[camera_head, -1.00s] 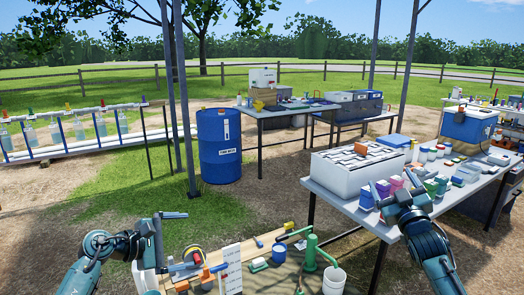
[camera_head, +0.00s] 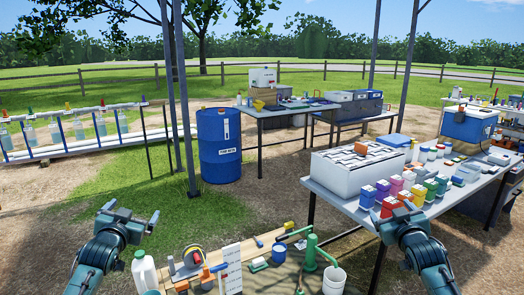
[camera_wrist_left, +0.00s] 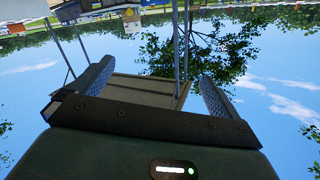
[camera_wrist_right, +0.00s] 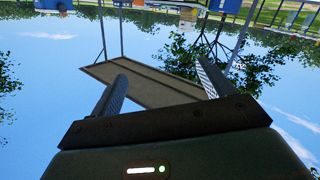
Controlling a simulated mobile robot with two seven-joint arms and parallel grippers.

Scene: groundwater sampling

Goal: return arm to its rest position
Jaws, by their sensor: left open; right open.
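My left gripper (camera_head: 131,212) is raised at the lower left of the head view, open and empty, beside the low wooden bench. In the left wrist view its two fingers (camera_wrist_left: 157,75) stand apart with sky and a canopy roof between them. My right gripper (camera_head: 393,213) is open and empty, in front of the near edge of the right table (camera_head: 345,199). In the right wrist view its fingers (camera_wrist_right: 162,74) are apart with nothing between them. Both wrist cameras show an upside-down scene.
Several coloured boxes (camera_head: 383,189) and a white rack box (camera_head: 349,173) stand on the right table. The low bench holds a green hand pump (camera_head: 311,253), a white bucket (camera_head: 334,280) and a white jug (camera_head: 145,272). A blue drum (camera_head: 219,147) stands behind on open ground.

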